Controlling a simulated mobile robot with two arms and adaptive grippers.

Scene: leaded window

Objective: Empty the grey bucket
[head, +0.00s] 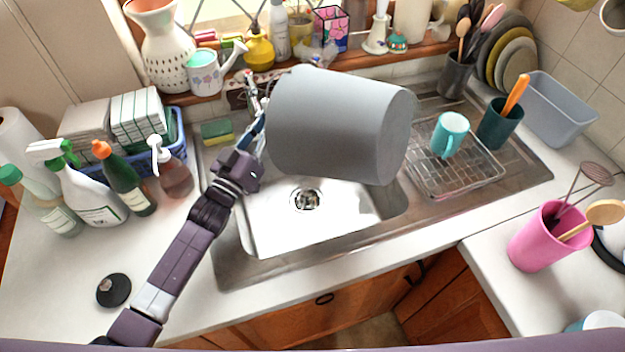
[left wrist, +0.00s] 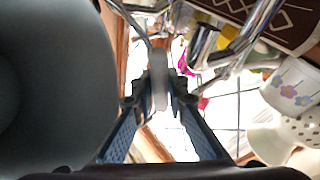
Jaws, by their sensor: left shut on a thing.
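The grey bucket (head: 335,125) is tipped onto its side in the air above the steel sink (head: 290,225). It also fills the left of the left wrist view (left wrist: 50,95), close beside the fingers. My left gripper (head: 257,135) is at the bucket's left end. In the left wrist view its fingers (left wrist: 159,92) are shut on a thin grey part of the bucket; whether this is rim or handle I cannot tell. The bucket's contents are hidden in the head view. No poured-out contents show in the visible sink basin around the drain (head: 306,200). My right gripper is out of view.
The faucet (head: 252,90) stands behind my gripper. A wire rack (head: 455,170) with a teal mug (head: 450,135) is right of the bucket. Bottles, including a brown pump bottle (head: 170,168), stand on the left.

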